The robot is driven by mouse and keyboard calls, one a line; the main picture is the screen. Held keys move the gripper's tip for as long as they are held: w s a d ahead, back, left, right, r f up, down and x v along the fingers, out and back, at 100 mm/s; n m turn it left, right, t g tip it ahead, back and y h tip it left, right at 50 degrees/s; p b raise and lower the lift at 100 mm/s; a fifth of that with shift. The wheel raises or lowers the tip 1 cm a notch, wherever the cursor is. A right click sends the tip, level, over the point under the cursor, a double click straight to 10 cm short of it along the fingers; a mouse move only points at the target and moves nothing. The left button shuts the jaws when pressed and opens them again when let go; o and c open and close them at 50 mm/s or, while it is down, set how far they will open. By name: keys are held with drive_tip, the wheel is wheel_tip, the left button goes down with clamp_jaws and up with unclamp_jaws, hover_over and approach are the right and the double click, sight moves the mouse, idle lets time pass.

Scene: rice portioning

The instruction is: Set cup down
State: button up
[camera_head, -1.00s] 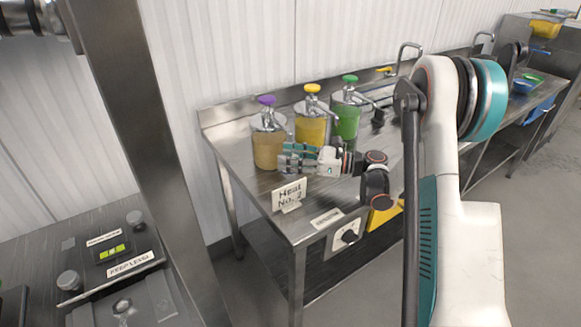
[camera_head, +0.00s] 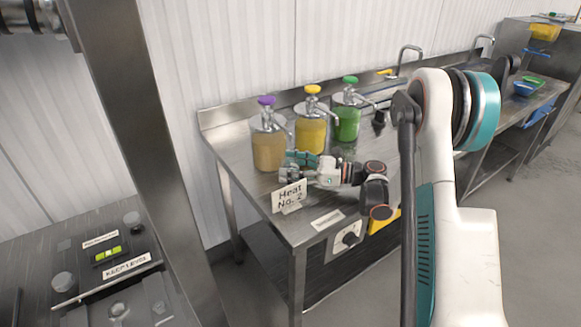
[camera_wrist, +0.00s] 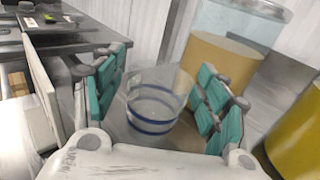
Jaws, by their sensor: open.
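A clear cup with blue bands (camera_wrist: 152,108) stands on the metal table (camera_head: 238,186), between the two teal-padded fingers of my gripper (camera_wrist: 160,92) in the wrist view. The fingers are spread, with a gap visible at the right side of the cup; whether the left pad touches it I cannot tell. In the head view my gripper (camera_head: 293,166) is low over the table, behind the "Heat No. 2" sign (camera_head: 289,196). I cannot make out the cup there.
A tan-filled pump dispenser with a purple top (camera_head: 268,146) stands just behind my gripper. A yellow one (camera_head: 311,133) and a green one (camera_head: 347,121) stand to its right. A control knob (camera_head: 349,238) is on the table front.

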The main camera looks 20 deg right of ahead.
drive_tip(key=shift+r, duration=0.1)
drive_tip(key=shift+d+r, duration=0.1)
drive_tip(key=shift+d, duration=0.05)
drive_tip(key=p+v, duration=0.3)
drive_tip(key=v, duration=0.8)
drive_tip(key=shift+s+d, duration=0.25)
drive_tip(key=shift+d, duration=0.05)
